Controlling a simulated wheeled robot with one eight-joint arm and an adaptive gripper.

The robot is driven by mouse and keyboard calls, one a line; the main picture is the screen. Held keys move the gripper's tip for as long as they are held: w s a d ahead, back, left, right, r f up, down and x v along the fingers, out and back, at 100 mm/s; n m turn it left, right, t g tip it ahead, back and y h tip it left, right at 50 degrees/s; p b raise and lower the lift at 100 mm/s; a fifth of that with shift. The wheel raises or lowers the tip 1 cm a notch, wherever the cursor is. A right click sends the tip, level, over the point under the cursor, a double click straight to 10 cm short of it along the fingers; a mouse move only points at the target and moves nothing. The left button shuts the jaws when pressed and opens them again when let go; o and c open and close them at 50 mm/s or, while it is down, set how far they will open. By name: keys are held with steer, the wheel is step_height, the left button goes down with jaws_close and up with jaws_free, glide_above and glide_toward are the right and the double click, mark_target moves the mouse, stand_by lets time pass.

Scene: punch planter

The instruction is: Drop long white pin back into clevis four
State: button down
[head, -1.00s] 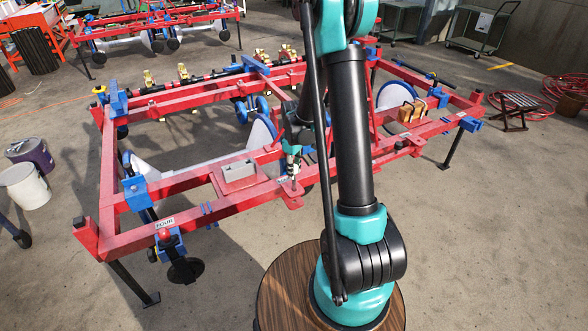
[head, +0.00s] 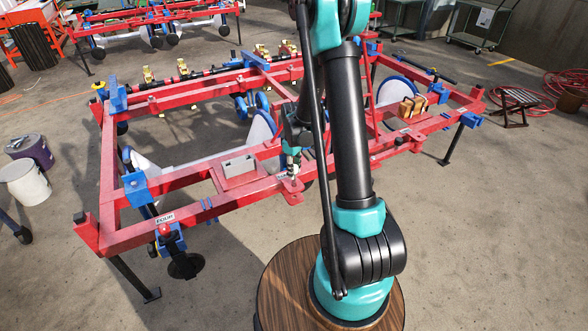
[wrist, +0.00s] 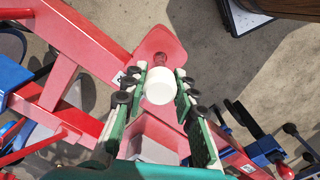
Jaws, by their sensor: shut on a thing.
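My gripper (wrist: 160,90) is shut on the long white pin (wrist: 158,87). In the wrist view the pin shows end-on as a round white head between the two fingers, and its length is hidden below. In the head view my gripper (head: 291,158) is small and holds the pin upright over a red bracket on the front beam. In the wrist view this red clevis bracket (wrist: 160,46) lies under and just beyond the fingertips. I cannot tell whether the pin's lower end is in a hole or above it.
The red frame (head: 130,240) with blue clamps spans the view. A shallow grey tray (head: 238,166) sits on it left of my gripper. An orange-brown block (head: 412,106) is on the right beam. A white bucket (head: 24,183) and a dark pail (head: 30,150) stand on the floor at left.

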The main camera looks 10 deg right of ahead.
mark_target(294, 180)
steer(key=shift+f, duration=2.75)
steer(key=shift+r, duration=0.2)
steer(key=shift+r, duration=1.35)
steer(key=shift+f, duration=1.5)
steer(key=shift+r, duration=0.1)
steer(key=shift+r, duration=1.4)
steer(key=shift+f, duration=1)
